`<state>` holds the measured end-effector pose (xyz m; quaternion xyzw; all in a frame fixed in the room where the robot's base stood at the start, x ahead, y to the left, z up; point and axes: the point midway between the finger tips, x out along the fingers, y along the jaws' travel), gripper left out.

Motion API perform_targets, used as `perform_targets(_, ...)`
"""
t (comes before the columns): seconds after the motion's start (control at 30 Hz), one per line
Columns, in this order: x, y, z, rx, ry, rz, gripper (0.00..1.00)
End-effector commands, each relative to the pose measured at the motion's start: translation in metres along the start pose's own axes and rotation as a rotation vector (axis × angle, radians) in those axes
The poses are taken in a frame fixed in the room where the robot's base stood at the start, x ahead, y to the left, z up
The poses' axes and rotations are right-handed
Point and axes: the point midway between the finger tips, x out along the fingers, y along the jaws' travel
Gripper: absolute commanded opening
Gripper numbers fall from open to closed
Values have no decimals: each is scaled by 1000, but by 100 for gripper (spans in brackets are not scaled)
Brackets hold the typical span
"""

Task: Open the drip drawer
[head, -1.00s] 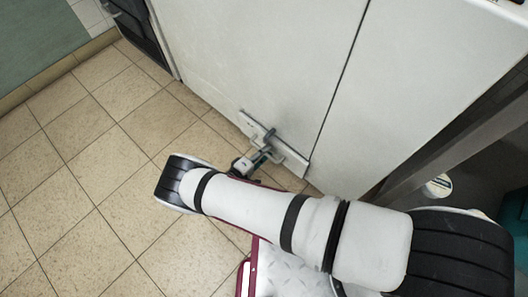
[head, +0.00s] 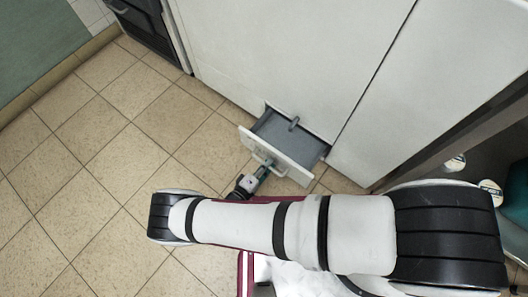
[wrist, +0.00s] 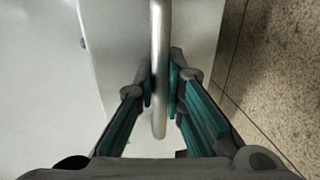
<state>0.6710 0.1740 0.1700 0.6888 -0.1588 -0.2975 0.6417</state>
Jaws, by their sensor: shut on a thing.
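The drip drawer (head: 283,161) stands pulled out from the bottom of the white cabinet, and its grey inside shows in the head view. Its white front also shows in the wrist view (wrist: 118,40). A metal bar handle (wrist: 159,60) runs along the drawer front. My gripper (wrist: 161,88) is shut on this handle, with one green-and-dark finger on each side of it. In the head view my gripper (head: 263,170) is small and partly hidden by my wrist. A small upright piece (head: 293,124) shows inside the drawer near the back.
The white cabinet (head: 290,50) rises behind the drawer. A dark-fronted unit (head: 146,24) stands at the upper left. Open tiled floor (head: 90,150) lies left of the drawer. Light round containers (head: 490,190) sit under a shelf at the right.

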Motion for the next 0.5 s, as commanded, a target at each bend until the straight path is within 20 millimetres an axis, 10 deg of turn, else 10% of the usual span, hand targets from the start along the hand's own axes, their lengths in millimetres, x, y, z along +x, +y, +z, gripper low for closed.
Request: perform_targets(0.5, -48, -11, 3, -2, -4, 1, 0)
